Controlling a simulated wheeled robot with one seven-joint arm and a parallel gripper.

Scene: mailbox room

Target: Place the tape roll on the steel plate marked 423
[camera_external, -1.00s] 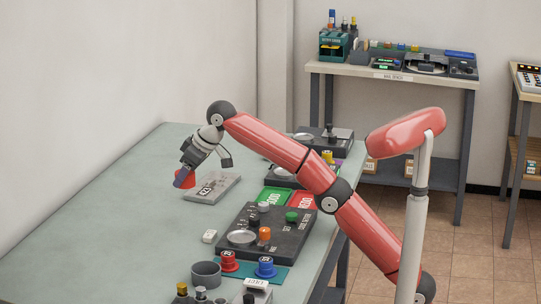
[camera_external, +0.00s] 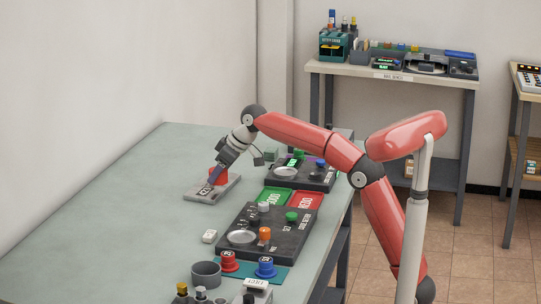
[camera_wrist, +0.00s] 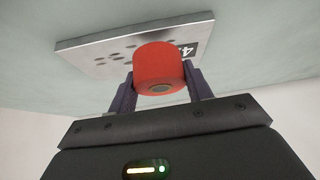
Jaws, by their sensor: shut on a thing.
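The red tape roll (camera_wrist: 157,62) is held between the two dark fingers of my gripper (camera_wrist: 160,90). In the external view the roll (camera_external: 218,175) shows at the tip of my gripper (camera_external: 216,174), over the grey steel plate (camera_external: 202,197) on the table. The plate (camera_wrist: 90,44) has a pattern of holes and a dark label; only a "4" of it is readable in the wrist view, the rest being hidden by the roll. I cannot tell whether the roll touches the plate or is slightly above it.
Green (camera_external: 272,196) and red (camera_external: 306,201) mats lie right of the plate. A dark panel (camera_external: 285,238) with knobs and a dish stands nearer, and another (camera_external: 318,180) stands behind the mats. A small white block (camera_external: 209,236) sits in front. The table's left side is clear.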

